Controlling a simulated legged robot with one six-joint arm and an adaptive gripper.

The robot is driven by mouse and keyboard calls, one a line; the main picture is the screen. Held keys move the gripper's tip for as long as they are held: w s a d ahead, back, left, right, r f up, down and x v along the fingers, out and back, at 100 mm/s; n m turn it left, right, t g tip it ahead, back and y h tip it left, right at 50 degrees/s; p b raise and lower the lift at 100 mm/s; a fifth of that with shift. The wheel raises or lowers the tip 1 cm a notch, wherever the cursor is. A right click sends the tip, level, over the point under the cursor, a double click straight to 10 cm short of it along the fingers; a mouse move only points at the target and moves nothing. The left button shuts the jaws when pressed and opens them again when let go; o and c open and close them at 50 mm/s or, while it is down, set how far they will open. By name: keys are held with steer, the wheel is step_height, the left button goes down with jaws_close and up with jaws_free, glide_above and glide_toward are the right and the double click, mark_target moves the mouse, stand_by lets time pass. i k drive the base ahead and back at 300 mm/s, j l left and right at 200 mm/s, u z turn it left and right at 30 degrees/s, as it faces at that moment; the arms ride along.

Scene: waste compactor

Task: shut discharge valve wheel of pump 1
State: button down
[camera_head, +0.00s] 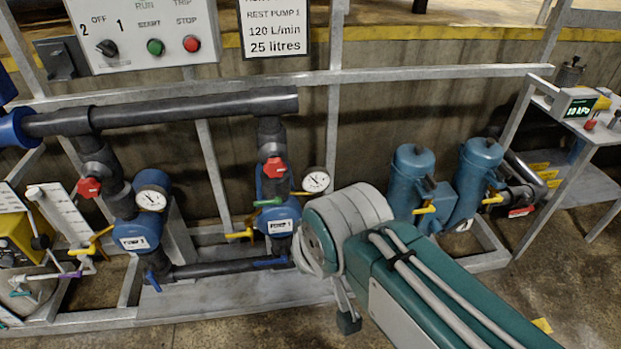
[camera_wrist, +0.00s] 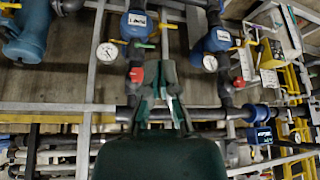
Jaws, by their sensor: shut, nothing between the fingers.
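Two blue pumps stand on a skid in the head view, each with a red valve wheel on the dark pipe above it. The right pump (camera_head: 284,215) has a label that seems to read pump 1. Its red wheel (camera_head: 275,168) is on the riser; a gauge (camera_head: 316,180) is to its right. The wrist view is upside down and shows this red wheel (camera_wrist: 137,72) just left of my gripper (camera_wrist: 158,78). The gripper is shut and empty; whether it touches the wheel is unclear. In the head view my arm hides the fingers.
The left pump has its own red wheel (camera_head: 88,187) and gauge (camera_head: 152,198). A dark horizontal pipe (camera_head: 190,108) runs above both. A control panel (camera_head: 140,35) hangs over it. Two blue canisters (camera_head: 411,178) stand right, beside a table (camera_head: 570,130). Yellow and green handles project near the pumps.

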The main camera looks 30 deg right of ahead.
mark_target(274, 168)
steer(key=i+j, duration=0.1)
steer(key=j, duration=0.2)
steer(key=i+j, duration=0.15)
steer(key=j, duration=0.15)
steer(key=i+j+z, duration=0.1)
steer(key=j, duration=0.25)
steer(key=i+j, duration=0.15)
steer(key=j, duration=0.15)
